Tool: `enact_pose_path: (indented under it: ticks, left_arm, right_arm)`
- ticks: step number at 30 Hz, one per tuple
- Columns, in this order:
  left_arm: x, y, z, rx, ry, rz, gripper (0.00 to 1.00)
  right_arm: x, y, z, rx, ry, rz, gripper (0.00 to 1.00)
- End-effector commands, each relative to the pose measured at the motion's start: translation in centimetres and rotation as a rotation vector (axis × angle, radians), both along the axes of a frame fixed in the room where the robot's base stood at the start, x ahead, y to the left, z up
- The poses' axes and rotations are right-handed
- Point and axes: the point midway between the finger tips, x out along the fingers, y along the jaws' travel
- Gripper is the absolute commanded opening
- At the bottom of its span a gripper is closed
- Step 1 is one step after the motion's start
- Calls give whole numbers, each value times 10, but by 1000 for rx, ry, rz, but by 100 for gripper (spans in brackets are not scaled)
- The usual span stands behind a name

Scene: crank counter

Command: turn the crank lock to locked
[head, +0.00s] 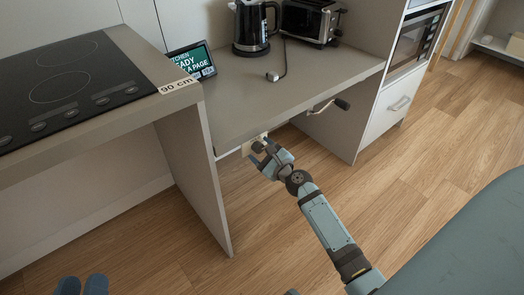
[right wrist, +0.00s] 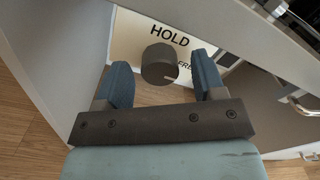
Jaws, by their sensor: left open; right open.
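The crank lock is a dark round knob (right wrist: 158,64) on a pale plate (right wrist: 130,45) under the counter's front edge. In the right wrist view the plate reads "HOLD" above and a partly hidden "FREE" at the lower right. A small pale mark shows on the knob's lower right. My right gripper (head: 264,154) is open in front of the knob; in the right wrist view its fingers (right wrist: 160,80) stand on either side with visible gaps. The crank (head: 342,104) with its dark handle sticks out to the right. My left gripper (head: 82,287) is open and empty at the bottom left.
A kettle (head: 251,28), a toaster (head: 312,22) and a small sign (head: 192,62) stand on the counter (head: 235,105). A cooktop (head: 62,88) lies on the higher counter at left. A drawer unit (head: 390,105) stands at right. The floor in front is clear.

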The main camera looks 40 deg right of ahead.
Motion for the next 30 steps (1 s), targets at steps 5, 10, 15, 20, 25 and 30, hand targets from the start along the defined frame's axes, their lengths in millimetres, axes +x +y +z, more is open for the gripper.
enact_pose_path:
  ticks: [5,10,15,20,25,30]
  left_arm:
    - [0,0,0,0,0,0,43]
    - [0,0,0,0,0,0,43]
    - [0,0,0,1,0,0,43]
    - [1,0,-1,2,1,0,43]
    - [1,0,-4,7,9,-3,43]
    - [2,0,-6,12,16,-6,43]
  right_arm:
    - [0,0,0,0,0,0,33]
    - [0,0,0,-1,0,0,14]
    - [0,0,0,-16,-1,1,14]
    - [-1,0,-1,-70,-4,2,14]
    - [-1,0,-1,-180,-13,2,14]
    - [-1,-1,-1,-329,-25,2,14]
